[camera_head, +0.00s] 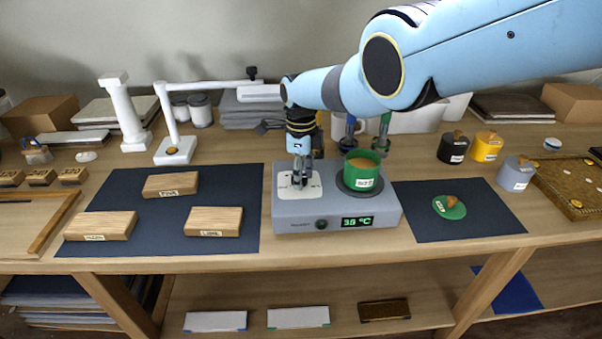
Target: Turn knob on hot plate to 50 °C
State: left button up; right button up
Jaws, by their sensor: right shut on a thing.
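The grey hot plate (290,221) stands in the middle of the table, its green display (357,222) reading about 38 °C. A green pot (362,172) with tan contents sits on its round dark heating disc. A white dial plate (284,190) is on the top left of the hot plate. My right gripper (299,183) points down at the dial and is shut on the knob, which its fingers mostly hide. A small dark button (321,224) is on the front. My left gripper is not in view.
Wooden blocks (171,185) lie on a dark mat at the left. A green lid (449,207) lies on the right mat (486,217). Black (453,148), yellow (486,147) and grey (515,173) lidded pots stand behind it. A white lamp (175,149) stands behind left.

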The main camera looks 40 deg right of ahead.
jog(key=shift+m, duration=1.2)
jog(key=o, duration=1.1)
jog(key=shift+o, duration=0.2)
jog(key=shift+w+r, duration=0.1)
jog(key=shift+r, duration=0.65)
notch_tip(320, 180, up, 11)
jog(key=shift+f, duration=0.2)
